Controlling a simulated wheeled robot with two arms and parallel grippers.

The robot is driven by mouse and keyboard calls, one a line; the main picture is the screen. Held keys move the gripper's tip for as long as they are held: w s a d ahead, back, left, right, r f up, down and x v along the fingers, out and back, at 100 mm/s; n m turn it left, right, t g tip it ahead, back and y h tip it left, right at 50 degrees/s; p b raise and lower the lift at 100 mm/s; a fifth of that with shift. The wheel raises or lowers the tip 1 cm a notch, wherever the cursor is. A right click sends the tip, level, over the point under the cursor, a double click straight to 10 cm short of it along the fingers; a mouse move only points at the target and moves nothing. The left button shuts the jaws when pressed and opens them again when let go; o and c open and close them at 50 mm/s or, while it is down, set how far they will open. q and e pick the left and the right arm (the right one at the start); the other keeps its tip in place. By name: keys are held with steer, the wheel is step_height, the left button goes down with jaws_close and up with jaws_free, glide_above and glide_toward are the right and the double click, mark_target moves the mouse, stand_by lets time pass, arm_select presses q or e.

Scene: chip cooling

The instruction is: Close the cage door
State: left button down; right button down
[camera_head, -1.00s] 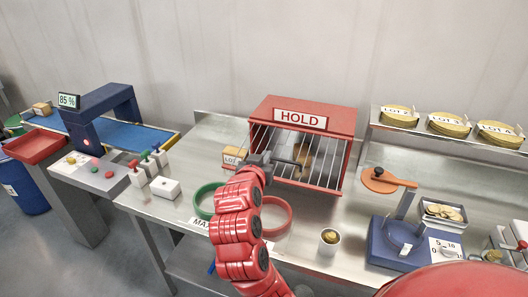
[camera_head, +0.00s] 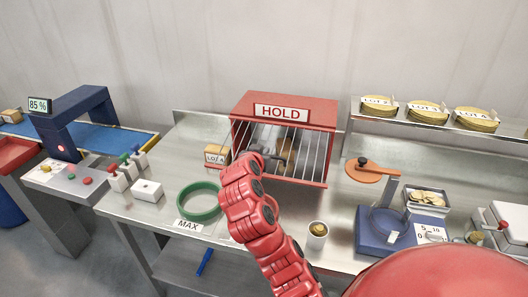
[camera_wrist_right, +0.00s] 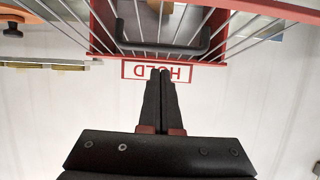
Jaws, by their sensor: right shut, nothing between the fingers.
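The red cage (camera_head: 300,108) with a HOLD sign stands at the back of the steel counter. Its barred door (camera_head: 309,158) spans the front; whether it sits flush with the frame I cannot tell. In the right wrist view, which is upside down, the bars and a black handle (camera_wrist_right: 160,48) show beyond my fingers. My right gripper (camera_head: 281,158) is in front of the bars, and its forearm hides the door's lower left. In the wrist view the right gripper (camera_wrist_right: 162,72) is shut and empty, its tips in front of the HOLD sign (camera_wrist_right: 157,72). My left gripper is out of view.
A LOT A box (camera_head: 215,154) sits left of the cage, a green ring (camera_head: 201,202) in front of it. An orange paddle (camera_head: 375,172), a blue scale (camera_head: 377,240) and a small cup (camera_head: 317,238) stand to the right. A shelf (camera_head: 440,118) holds several chip bowls.

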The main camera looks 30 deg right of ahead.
mark_target(263, 175)
steer(key=shift+d+f, duration=0.2)
steer(key=shift+f, duration=0.2)
steer(key=shift+w+f, duration=0.3)
steer(key=shift+f, duration=0.2)
step_height(263, 175, down, 8)
steer(key=t+h+b, duration=0.1)
steer(key=b, duration=0.5)
steer(key=h+b, duration=0.1)
steer(key=b, duration=0.6)
steer(key=shift+d+r+t, duration=0.1)
steer(key=shift+r+t, duration=0.15)
steer(key=shift+t, duration=0.15)
steer(key=shift+t+h, duration=0.6)
steer(key=shift+h, duration=0.1)
steer(key=shift+w+d+f+b, duration=0.3)
steer(key=shift+f+b, duration=0.6)
steer(key=shift+b, duration=1)
steer(key=shift+w+d+f+b, duration=0.3)
steer(key=shift+f+b, duration=0.55)
steer(key=shift+b, duration=1.1)
steer(key=shift+w+d+f+b, duration=0.3)
steer(key=shift+f+b, duration=0.6)
steer(key=shift+b, duration=1)
steer(key=shift+s, duration=0.1)
